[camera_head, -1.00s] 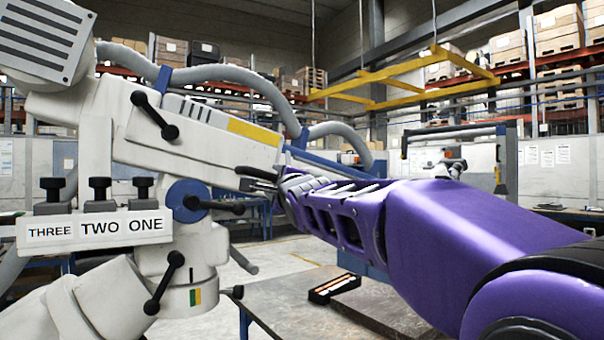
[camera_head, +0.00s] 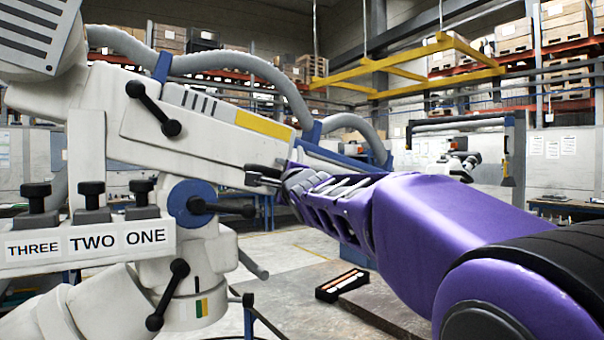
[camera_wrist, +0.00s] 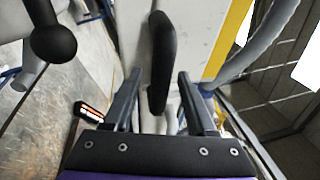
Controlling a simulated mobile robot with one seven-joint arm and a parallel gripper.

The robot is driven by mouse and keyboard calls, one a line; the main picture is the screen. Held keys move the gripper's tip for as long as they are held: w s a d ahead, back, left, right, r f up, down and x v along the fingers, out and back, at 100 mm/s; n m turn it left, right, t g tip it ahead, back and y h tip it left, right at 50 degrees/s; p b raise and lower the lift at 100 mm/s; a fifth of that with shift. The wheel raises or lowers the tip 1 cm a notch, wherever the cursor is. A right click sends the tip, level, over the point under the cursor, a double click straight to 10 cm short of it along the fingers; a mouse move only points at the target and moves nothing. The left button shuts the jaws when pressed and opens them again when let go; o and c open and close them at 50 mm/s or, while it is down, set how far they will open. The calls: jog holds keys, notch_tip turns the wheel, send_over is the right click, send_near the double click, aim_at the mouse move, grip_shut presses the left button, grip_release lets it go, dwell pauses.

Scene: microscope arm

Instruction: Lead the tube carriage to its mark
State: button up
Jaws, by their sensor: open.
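The tube carriage seems to be the long white slanted body (camera_head: 200,130) of the microscope arm, with dark slots and a yellow stripe (camera_head: 263,124) on its side. My gripper (camera_head: 262,174) is at its lower right end. In the wrist view my gripper (camera_wrist: 159,73) is open, its two fingers apart on either side of the lower part of a black, rounded handle (camera_wrist: 161,45). The handle stands in front of the white body; I cannot tell whether a finger touches it. A small yellow and green mark (camera_head: 201,308) is on the white column below.
Black ball-ended levers (camera_head: 153,108) and a blue round joint (camera_head: 191,204) stick out nearby. A plate reading THREE TWO ONE (camera_head: 90,243) is at the left. A grey hose (camera_head: 240,66) arches above. A small dark tray (camera_head: 341,285) lies on the bench at lower middle.

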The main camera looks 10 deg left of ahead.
jog(key=shift+c, duration=0.4)
grip_shut()
jog(key=shift+r, duration=0.1)
dwell(1.1)
